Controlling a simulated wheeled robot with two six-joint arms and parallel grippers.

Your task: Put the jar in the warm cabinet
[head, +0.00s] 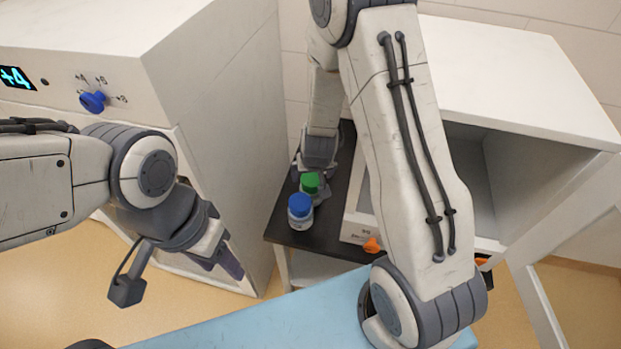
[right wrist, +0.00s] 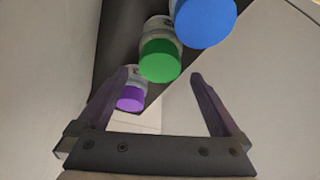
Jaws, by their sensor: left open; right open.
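Three white jars stand on a dark side table (head: 280,232): one with a blue lid (head: 299,205), one with a green lid (head: 310,182), and one with a purple lid, seen only in the right wrist view (right wrist: 130,98). My right gripper (right wrist: 158,90) is open; the green lid shows ahead between its fingers, the purple lid by its left finger. I cannot tell whether it touches any jar. A white cabinet (head: 530,85) on the right stands open, its inside grey and partly hidden by my right arm. My left gripper (head: 225,262) is open and empty, in front of the left cabinet.
An orange knob (head: 373,245) sits low on the right unit, whose open door (head: 580,200) swings out rightward. A light blue surface (head: 250,325) lies in front.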

